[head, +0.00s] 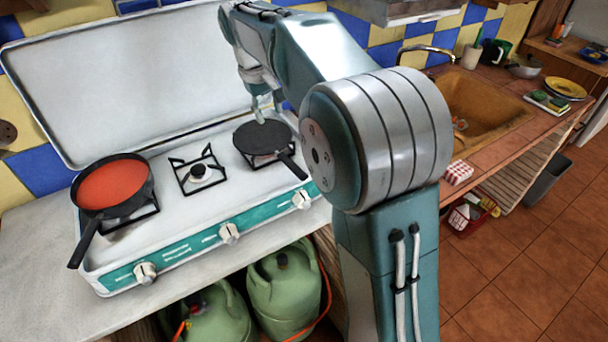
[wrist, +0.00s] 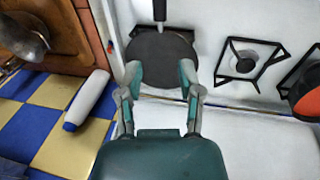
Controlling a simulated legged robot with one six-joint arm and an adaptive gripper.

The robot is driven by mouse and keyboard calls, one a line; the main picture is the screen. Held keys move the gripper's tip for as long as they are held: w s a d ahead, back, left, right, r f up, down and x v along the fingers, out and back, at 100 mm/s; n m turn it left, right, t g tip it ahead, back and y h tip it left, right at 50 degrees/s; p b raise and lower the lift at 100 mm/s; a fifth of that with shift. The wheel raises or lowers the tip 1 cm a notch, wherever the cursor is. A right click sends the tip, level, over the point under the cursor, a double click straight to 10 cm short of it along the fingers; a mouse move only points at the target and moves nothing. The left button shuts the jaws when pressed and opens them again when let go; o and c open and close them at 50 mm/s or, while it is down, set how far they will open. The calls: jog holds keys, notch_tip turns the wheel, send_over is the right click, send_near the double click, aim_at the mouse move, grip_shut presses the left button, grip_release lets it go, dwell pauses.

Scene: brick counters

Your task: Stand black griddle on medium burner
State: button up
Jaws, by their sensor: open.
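The black griddle (head: 262,138), round and flat with a dark handle, rests on the right burner (head: 258,162) of the white stove; its handle points toward the front right. The middle burner (head: 198,174) is bare. My gripper (head: 264,108) is above the far side of the griddle. In the wrist view, my gripper (wrist: 161,76) is open, its fingers apart over the griddle edge opposite the handle. The griddle (wrist: 160,58) fills the space beyond the fingertips; I cannot tell whether they touch it. The bare burner (wrist: 245,66) shows to its right.
A black pan of red sauce (head: 112,186) sits on the left burner, handle overhanging the front. The raised stove lid (head: 120,75) stands behind. Front knobs (head: 229,233) line the stove. A sink (head: 480,105) lies right. Green gas bottles (head: 285,285) stand below.

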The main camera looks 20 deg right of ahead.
jog(key=s+f+m+t+y, duration=0.1)
jog(key=s+t, duration=0.1)
jog(key=s, duration=1.2)
jog(key=s+f+m+t, duration=0.1)
jog(key=s+f+t, duration=0.1)
jog(key=s, duration=1.3)
jog(key=shift+s+d+f+m+t+y, duration=0.25)
jog(key=shift+d+m+t+y, duration=0.1)
jog(key=shift+m+t+y, duration=0.05)
